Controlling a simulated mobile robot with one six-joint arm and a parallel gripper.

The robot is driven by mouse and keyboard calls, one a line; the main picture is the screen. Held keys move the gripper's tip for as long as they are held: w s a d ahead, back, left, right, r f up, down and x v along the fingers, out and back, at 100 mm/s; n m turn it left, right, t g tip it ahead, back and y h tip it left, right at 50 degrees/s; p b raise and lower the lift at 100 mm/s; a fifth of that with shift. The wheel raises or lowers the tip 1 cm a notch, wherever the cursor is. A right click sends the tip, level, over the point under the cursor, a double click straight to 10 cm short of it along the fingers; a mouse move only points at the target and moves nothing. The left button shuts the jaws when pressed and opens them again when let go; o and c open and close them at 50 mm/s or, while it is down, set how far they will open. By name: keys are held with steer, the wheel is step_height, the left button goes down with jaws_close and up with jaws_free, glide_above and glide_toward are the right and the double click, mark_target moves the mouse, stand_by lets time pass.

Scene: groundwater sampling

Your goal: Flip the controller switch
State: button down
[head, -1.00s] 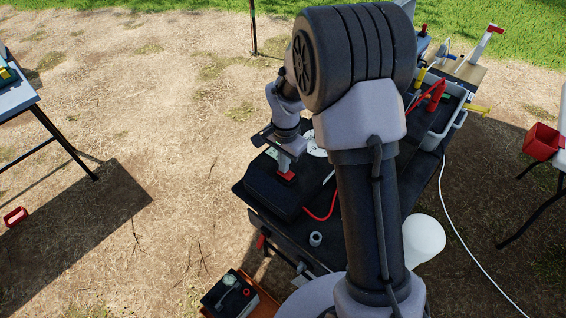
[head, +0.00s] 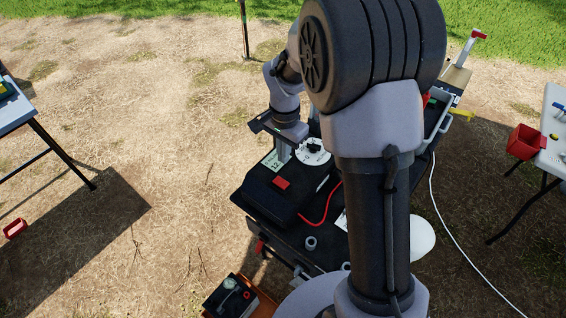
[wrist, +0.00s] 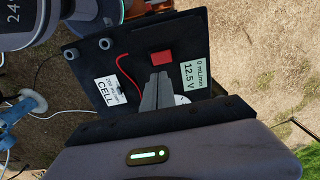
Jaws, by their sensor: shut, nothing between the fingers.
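The controller is a black box (head: 268,200) on the dark cart top, with a red switch (head: 281,183) on its upper face. In the wrist view the red switch (wrist: 161,57) sits beside a pale readout (wrist: 193,74) that says 0 mL/min and 12.5 V. My gripper (head: 283,152) is shut and empty, on the far side of the switch over the readout end of the box. In the wrist view its grey fingertips (wrist: 158,76) point toward the switch, with a small visible gap. I cannot tell their height above the box.
A red cable (head: 325,210) runs from the box, and a small grey cylinder (head: 311,243) stands on the cart. Tables stand left and right.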

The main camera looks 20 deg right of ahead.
mark_target(279, 180)
step_height(279, 180, up, 3)
steer(key=shift+r+p, duration=0.1)
steer(key=shift+p, duration=0.2)
steer(key=shift+a, duration=0.1)
steer(key=f+b, duration=0.1)
steer(key=f, duration=0.3)
steer(key=w+f+b, duration=0.1)
steer(key=f, duration=0.4)
steer(key=a+f+b, duration=0.1)
steer(key=f+b, duration=0.1)
steer(key=f, duration=0.3)
steer(key=shift+w, duration=0.25)
steer(key=shift+r, duration=0.1)
